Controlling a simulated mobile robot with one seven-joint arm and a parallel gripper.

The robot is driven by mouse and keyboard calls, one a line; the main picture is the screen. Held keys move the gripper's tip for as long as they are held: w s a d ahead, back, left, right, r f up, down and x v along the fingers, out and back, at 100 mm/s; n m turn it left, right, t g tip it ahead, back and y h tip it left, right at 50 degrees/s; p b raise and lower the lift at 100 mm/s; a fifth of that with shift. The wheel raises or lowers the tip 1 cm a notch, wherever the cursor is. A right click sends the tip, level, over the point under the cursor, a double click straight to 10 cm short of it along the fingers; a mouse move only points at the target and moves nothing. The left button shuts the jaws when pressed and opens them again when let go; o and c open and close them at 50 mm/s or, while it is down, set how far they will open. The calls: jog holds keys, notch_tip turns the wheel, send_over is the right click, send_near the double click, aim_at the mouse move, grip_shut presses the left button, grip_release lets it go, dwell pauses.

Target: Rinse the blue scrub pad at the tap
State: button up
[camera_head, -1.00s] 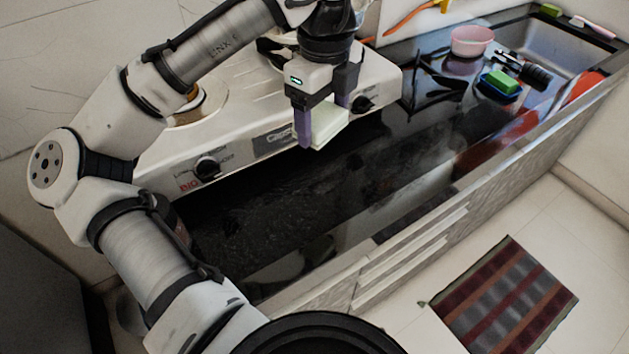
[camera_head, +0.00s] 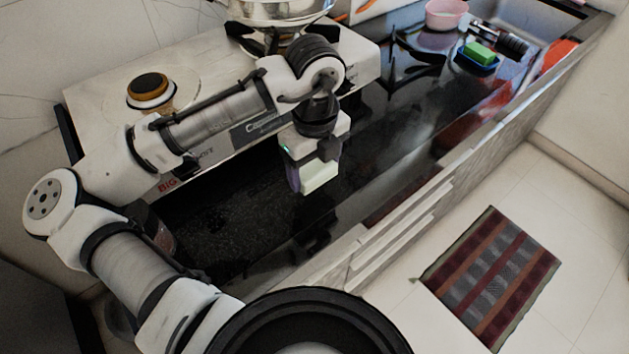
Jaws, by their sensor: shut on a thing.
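My gripper (camera_head: 312,160) points down over the dark counter in front of the stove. It is shut on a pad-like block (camera_head: 319,177), pale green with a bluish-purple strip along its left side. I cannot tell whether that strip is part of the pad or a finger. The block is held above the counter. The sink (camera_head: 552,20) is at the far upper right, partly cut off by the frame. I cannot make out a tap.
A green sponge (camera_head: 479,52) sits in a blue dish (camera_head: 492,66) near the sink, beside a dark brush-like object (camera_head: 512,44). A pink bowl (camera_head: 446,16) stands behind. The white stove (camera_head: 215,75) bears a metal pan (camera_head: 280,10). The middle counter is clear.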

aim_at(314, 194)
jog(key=shift+f, duration=2.6)
jog(key=shift+f, duration=0.2)
jog(key=o, duration=0.9)
jog(key=shift+r, duration=0.1)
notch_tip(314, 194, up, 12)
jog(key=shift+r, duration=0.15)
